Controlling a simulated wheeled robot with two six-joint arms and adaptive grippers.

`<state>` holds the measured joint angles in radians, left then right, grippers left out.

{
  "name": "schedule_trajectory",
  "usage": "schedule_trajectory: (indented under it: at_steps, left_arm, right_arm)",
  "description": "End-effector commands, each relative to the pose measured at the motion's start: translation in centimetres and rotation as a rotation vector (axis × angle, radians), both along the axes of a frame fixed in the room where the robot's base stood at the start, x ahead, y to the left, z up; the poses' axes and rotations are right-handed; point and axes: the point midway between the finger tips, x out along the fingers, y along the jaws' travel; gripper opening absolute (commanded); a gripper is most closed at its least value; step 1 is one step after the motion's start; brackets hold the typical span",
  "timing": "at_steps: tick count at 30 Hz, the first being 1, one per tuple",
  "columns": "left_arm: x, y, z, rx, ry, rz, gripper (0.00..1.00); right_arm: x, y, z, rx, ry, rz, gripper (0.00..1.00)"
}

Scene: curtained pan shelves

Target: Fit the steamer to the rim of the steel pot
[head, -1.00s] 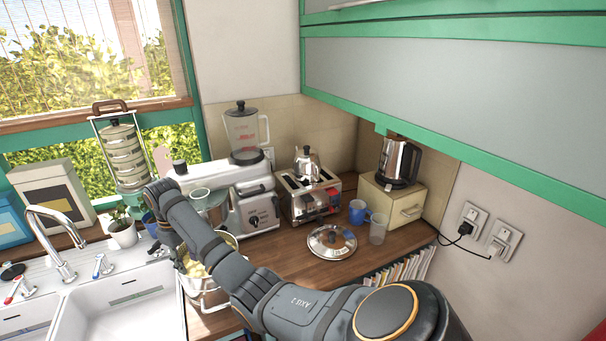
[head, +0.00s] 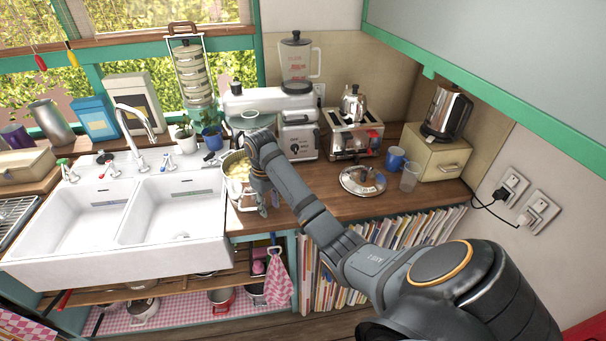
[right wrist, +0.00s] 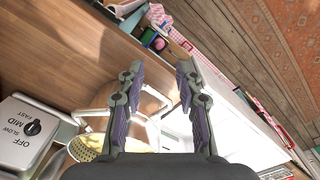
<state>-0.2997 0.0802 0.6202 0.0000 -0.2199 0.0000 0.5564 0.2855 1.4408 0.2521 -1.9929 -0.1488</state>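A round silvery vessel (head: 238,168) with yellow contents stands at the counter's front edge, right of the sink. I cannot tell the steamer and the steel pot apart there; their seating is unclear. My right gripper (head: 266,205) points down just right of this vessel, partly hidden by my wrist. In the right wrist view the gripper (right wrist: 159,70) has its fingers wide apart. A pale metal loop (right wrist: 92,112), like a handle, and a perforated yellowish part (right wrist: 86,149) show low at the left. Nothing is clearly clamped. My left gripper is out of view.
The white double sink (head: 160,212) lies left of the vessel. Several books (head: 410,235) stand below the counter. Some counter around the lid is free.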

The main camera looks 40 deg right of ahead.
Motion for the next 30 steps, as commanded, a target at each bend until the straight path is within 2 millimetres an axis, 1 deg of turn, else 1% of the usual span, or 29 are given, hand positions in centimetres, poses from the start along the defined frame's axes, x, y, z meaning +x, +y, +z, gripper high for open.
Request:
schedule_trajectory:
  at_steps: [1,6,12,15,18,21,24,30]
  left_arm:
    - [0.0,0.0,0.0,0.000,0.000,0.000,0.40]
    - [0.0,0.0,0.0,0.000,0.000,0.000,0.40]
    - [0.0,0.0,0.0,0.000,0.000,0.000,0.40]
    - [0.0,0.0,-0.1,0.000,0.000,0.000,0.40]
    - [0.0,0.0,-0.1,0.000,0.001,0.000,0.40]
    - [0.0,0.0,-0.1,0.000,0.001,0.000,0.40]
    - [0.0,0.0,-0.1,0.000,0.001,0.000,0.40]
    - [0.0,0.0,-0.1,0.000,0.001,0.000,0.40]
  right_arm:
    - [-1.1,-0.2,-0.7,-0.003,0.003,-0.006,0.35]
    - [-4.3,-0.4,-2.4,-0.004,0.002,-0.024,0.35]
    - [-8.5,-0.1,-4.0,-0.007,0.000,-0.029,0.35]
    - [-10.2,0.3,-4.5,-0.007,-0.001,-0.026,0.35]
    - [-11.4,0.6,-4.7,-0.007,-0.001,-0.022,0.35]
    - [-12.2,0.8,-4.9,-0.007,-0.001,-0.020,0.35]
    - [-12.5,0.9,-4.9,-0.006,-0.002,-0.019,0.35]
    - [-12.5,0.9,-4.9,-0.006,-0.002,-0.019,0.35]
